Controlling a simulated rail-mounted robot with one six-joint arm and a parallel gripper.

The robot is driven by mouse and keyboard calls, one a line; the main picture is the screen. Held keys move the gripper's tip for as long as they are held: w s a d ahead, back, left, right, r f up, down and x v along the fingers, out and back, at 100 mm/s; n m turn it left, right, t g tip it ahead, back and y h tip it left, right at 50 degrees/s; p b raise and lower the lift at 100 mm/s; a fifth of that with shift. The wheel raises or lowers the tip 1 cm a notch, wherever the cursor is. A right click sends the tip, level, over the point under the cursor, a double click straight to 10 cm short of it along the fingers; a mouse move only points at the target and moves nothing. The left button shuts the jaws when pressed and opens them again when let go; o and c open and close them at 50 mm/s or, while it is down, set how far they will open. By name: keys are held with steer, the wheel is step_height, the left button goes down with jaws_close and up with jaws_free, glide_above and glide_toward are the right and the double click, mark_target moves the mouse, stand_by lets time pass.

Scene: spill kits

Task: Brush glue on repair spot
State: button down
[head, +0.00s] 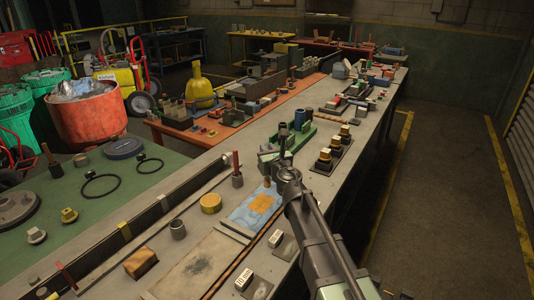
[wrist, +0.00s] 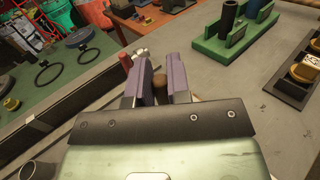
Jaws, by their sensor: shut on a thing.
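My gripper (wrist: 157,76) is shut on a brown, round-ended handle (wrist: 157,90), seen between its two purple-grey fingers in the wrist view; this looks like the brush. In the head view the gripper hangs over the bench, above a blue sheet (head: 240,221) with an orange-tan patch (head: 262,203), which looks like the repair spot. A small tan tip (head: 267,183) shows below the gripper at the sheet's far edge; I cannot tell whether it touches. A yellow round tub (head: 210,203) stands left of the sheet. Which container holds glue is not clear.
A grey cup with a red stick (head: 238,180) stands just behind the sheet. A green rack (head: 297,135) and a dark tray with gold-topped blocks (head: 332,155) stand farther back. White-labelled blocks (head: 243,278) and a worn board (head: 195,268) lie nearer.

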steer(key=shift+r+p, duration=2)
steer(key=shift+r, duration=0.4)
